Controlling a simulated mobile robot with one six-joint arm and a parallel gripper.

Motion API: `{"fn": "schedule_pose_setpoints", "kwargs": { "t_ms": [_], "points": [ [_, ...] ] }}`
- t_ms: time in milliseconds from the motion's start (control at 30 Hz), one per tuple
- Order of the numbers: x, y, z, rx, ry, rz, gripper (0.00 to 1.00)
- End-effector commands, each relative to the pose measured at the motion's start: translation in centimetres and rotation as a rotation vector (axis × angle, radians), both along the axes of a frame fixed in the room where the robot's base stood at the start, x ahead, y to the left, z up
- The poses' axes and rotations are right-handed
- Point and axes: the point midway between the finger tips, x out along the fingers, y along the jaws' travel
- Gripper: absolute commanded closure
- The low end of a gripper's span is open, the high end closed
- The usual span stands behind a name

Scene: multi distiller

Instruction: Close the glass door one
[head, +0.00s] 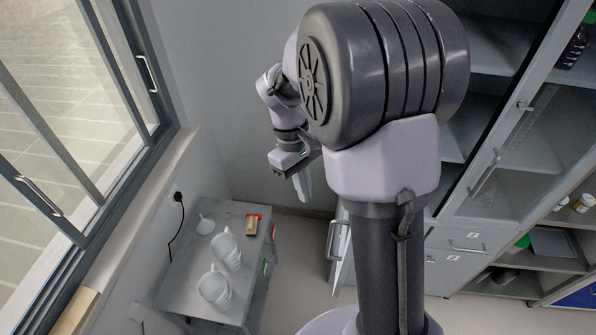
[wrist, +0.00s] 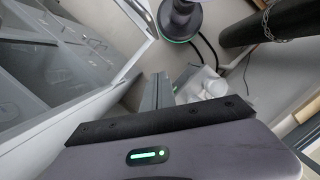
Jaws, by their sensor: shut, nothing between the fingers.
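In the wrist view an open glass door (wrist: 85,60) with a pale frame fills the left side, with shelves or drawers showing through it. In the head view a pale door panel with a handle (head: 337,240) stands out from the cabinet, mostly hidden by my arm; I cannot tell for sure whether it is the same door. Left cabinet shelves (head: 490,45) are uncovered beside a glass door (head: 520,130) that looks closed. My gripper (head: 303,187) is shut and empty, pointing down left of the pale panel. Its fingers (wrist: 157,90) are right of the glass door in the wrist view, apparently apart from it.
A small grey table (head: 183,285) at lower left holds white jugs (head: 215,287), a funnel (head: 205,224) and a small brown and red item (head: 254,224). A window (head: 60,100) lines the left wall. Floor shows between table and cabinet.

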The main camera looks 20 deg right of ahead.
Motion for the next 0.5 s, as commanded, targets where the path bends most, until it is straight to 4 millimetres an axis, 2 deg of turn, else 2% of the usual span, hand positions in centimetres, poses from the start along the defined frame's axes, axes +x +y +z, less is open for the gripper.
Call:
{"fn": "schedule_pose_setpoints", "kwargs": {
  "t_ms": [167, 500],
  "points": [
    [-0.6, -0.2, -2.9, -0.001, 0.006, 0.002, 1.0],
    [-2.4, -0.8, -10.1, 0.001, 0.004, 0.0, 1.0]
  ]
}}
